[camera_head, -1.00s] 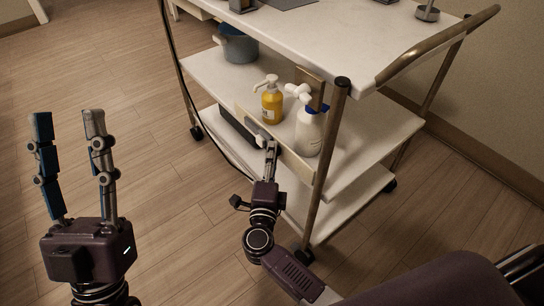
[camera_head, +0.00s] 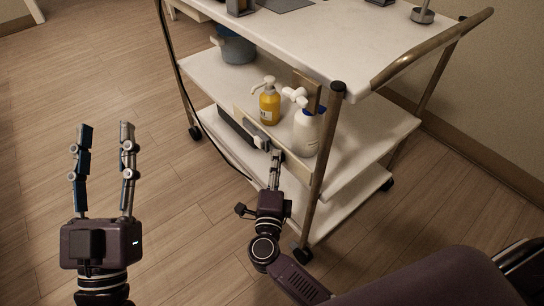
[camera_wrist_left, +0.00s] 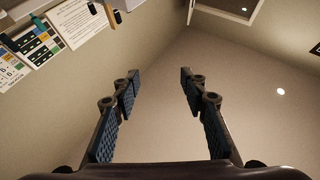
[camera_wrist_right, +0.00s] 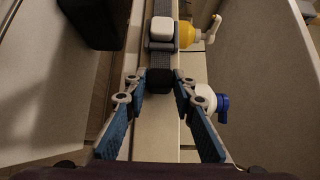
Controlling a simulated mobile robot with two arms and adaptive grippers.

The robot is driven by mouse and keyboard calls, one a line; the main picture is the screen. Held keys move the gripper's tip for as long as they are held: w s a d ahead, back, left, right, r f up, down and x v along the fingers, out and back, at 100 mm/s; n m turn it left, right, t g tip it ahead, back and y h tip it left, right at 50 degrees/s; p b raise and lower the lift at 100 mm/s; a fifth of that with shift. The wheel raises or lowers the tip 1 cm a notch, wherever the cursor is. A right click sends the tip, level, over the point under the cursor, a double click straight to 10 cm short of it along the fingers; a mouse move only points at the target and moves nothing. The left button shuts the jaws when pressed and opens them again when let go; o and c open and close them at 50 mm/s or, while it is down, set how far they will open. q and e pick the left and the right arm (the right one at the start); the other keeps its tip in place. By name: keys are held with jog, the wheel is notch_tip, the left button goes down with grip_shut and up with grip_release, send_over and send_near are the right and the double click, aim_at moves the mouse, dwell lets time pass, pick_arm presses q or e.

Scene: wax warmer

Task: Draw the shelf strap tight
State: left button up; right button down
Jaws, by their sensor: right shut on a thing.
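The dark grey shelf strap (camera_wrist_right: 163,62) runs along the front of the cart's middle shelf in the right wrist view, through a white buckle (camera_wrist_right: 161,29). In the head view the buckle (camera_head: 259,142) shows just left of my right fingertips. My right gripper (camera_wrist_right: 159,80) is shut on the strap's dark free end, a short way from the buckle. In the head view my right gripper (camera_head: 276,156) is at the shelf's front edge. My left gripper (camera_head: 106,128) is open and empty over the floor at the left; its spread fingers (camera_wrist_left: 158,77) also show in the left wrist view.
A yellow pump bottle (camera_head: 269,105) and a white bottle (camera_head: 306,133) stand on the middle shelf (camera_head: 201,77) behind the strap. A blue-grey pot (camera_head: 237,48) stands farther back. The cart's front post (camera_head: 325,170) rises right of my right gripper. The floor at left is clear.

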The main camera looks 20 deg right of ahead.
jog(key=s, duration=0.1)
jog(key=s+d+p, duration=0.1)
jog(key=s, duration=0.1)
jog(key=shift+s+d+f+p, duration=0.1)
jog(key=shift+s+p, duration=0.1)
jog(key=shift+p, duration=0.1)
jog(key=shift+f, duration=0.1)
pick_arm(q)
jog(key=w+f+g+y, duration=0.1)
jog(key=w+f+g, duration=0.2)
jog(key=f, duration=0.6)
jog(key=shift+a+f+g+y, duration=0.3)
jog(key=shift+f+g, duration=0.1)
jog(key=shift+g, duration=0.7)
pick_arm(e)
jog(key=shift+s, duration=0.1)
jog(key=c, duration=2)
grip_release()
jog(key=shift+c, duration=0.2)
jog(key=o, duration=0.4)
pick_arm(q)
jog(key=shift+s, duration=0.1)
pick_arm(e)
jog(key=shift+o, duration=0.2)
